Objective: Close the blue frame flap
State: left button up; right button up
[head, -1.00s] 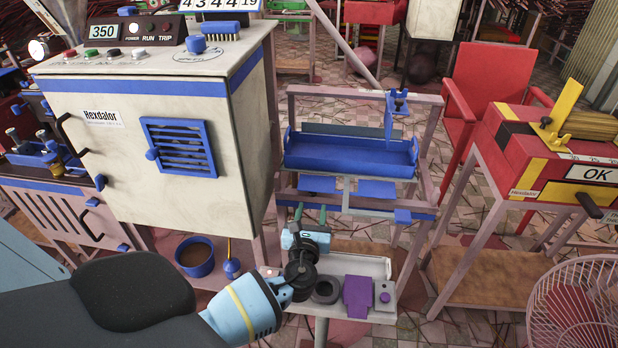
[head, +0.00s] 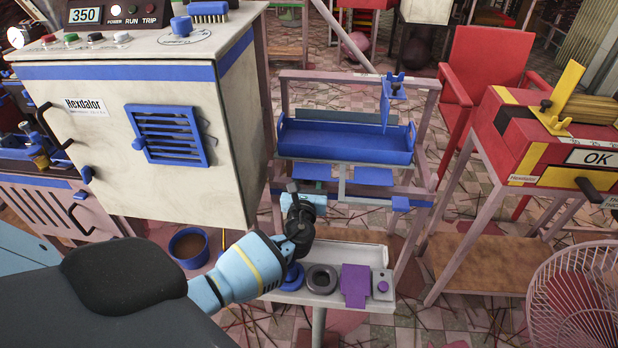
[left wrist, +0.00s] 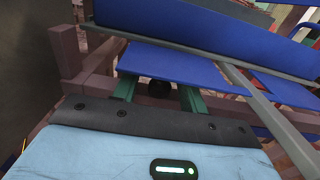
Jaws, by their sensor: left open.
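The pinkish frame (head: 432,105) carries a blue tray (head: 345,142). Below the tray are two flat blue flaps, a left one (head: 314,172) and a right one (head: 373,176), with a grey upright between them. I cannot tell which is the flap named. My left gripper (head: 305,198) is below and in front of the left flap; its fingers are mostly hidden in the head view. In the left wrist view its green fingers (left wrist: 158,93) are apart and empty, reaching toward the left flap (left wrist: 175,65). Contact cannot be told. My right gripper is not in view.
A large cream cabinet (head: 105,160) stands close on the left. A small grey stand (head: 345,255) with a black ring (head: 321,279) and a purple piece (head: 355,285) is below the gripper. A red machine (head: 520,140) stands at the right.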

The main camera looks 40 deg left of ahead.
pick_arm(q)
jog(key=shift+w+a, duration=0.4)
jog(key=shift+w, duration=0.15)
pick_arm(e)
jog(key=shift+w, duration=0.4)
